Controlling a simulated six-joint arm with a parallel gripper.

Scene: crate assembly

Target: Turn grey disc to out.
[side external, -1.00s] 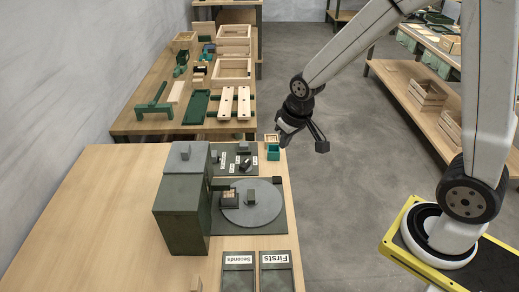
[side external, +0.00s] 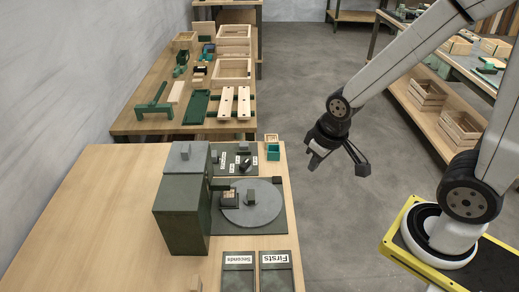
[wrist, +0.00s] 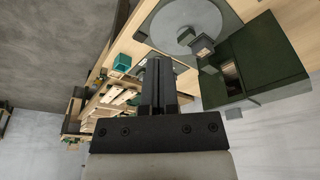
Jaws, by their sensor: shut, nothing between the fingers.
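The grey disc (side external: 262,210) lies flat on a dark base plate (side external: 275,232) on the near wooden table. A dark grey block (side external: 250,195) stands on the disc, and a small dark box with a light top (side external: 229,200) is beside it, toward the green cabinet. The disc also shows at the top of the wrist view (wrist: 180,28). My gripper (side external: 314,168) is shut and empty, in the air to the right of the table, up and right of the disc and apart from it. In the wrist view its fingers (wrist: 157,62) are together.
A tall dark green cabinet (side external: 181,215) stands left of the disc. A dark panel with labelled switches (side external: 240,160) is behind it. Trays labelled Seconds (side external: 238,275) and Firsts (side external: 276,275) lie in front. The table's left side (side external: 95,215) is clear.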

